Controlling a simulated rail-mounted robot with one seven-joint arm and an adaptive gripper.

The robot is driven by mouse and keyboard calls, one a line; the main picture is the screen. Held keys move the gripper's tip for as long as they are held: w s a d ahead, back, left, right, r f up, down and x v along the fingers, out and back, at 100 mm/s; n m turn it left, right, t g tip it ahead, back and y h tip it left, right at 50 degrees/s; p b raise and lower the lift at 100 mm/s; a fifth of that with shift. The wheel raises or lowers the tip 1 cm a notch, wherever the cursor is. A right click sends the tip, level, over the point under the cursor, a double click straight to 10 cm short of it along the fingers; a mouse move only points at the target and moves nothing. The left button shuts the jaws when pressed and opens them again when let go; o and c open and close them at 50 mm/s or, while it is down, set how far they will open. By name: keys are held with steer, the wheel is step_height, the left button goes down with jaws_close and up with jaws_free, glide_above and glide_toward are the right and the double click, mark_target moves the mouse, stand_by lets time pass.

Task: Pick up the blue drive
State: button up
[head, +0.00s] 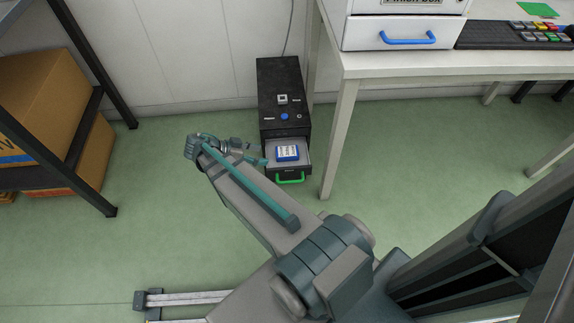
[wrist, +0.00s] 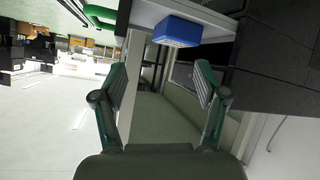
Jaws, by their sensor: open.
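The blue drive (head: 287,153) is a small blue block with a white-marked top. It sits in the open grey drawer (head: 291,169) at the bottom of a black cabinet (head: 282,90). It also shows as a blue block (wrist: 178,31) near the top of the wrist view, beyond my fingertips. My gripper (head: 262,160) is at the left side of the drawer in the head view, apart from the drive. In the wrist view the two fingers of my gripper (wrist: 160,78) are spread with nothing between them. My arm hides part of the floor before the drawer.
The drawer has a green handle (head: 288,178) at its front. A white table (head: 400,66) stands to the right, one leg close to the cabinet. A shelf with cardboard boxes (head: 50,95) is at the left. The green floor between shelf and cabinet is clear.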

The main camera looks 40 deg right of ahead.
mark_target(286, 151)
steer(key=d+m+b, duration=0.1)
steer(key=d, duration=0.1)
steer(key=d+f+m+b, duration=0.1)
steer(key=d, duration=0.1)
steer(key=d+f+h+b, duration=0.1)
steer(key=b, duration=0.1)
steer(key=shift+s+d+f+m, duration=0.1)
steer(key=shift+d+f+m, duration=0.15)
steer(key=shift+d+m, duration=0.15)
steer(key=b+x, duration=0.2)
steer(key=x, duration=0.2)
steer(key=shift+s+d+f, duration=0.1)
steer(key=shift+s+f, duration=0.15)
steer(key=shift+s+d, duration=0.1)
steer(key=shift+d, duration=0.15)
steer(key=c, duration=1.1)
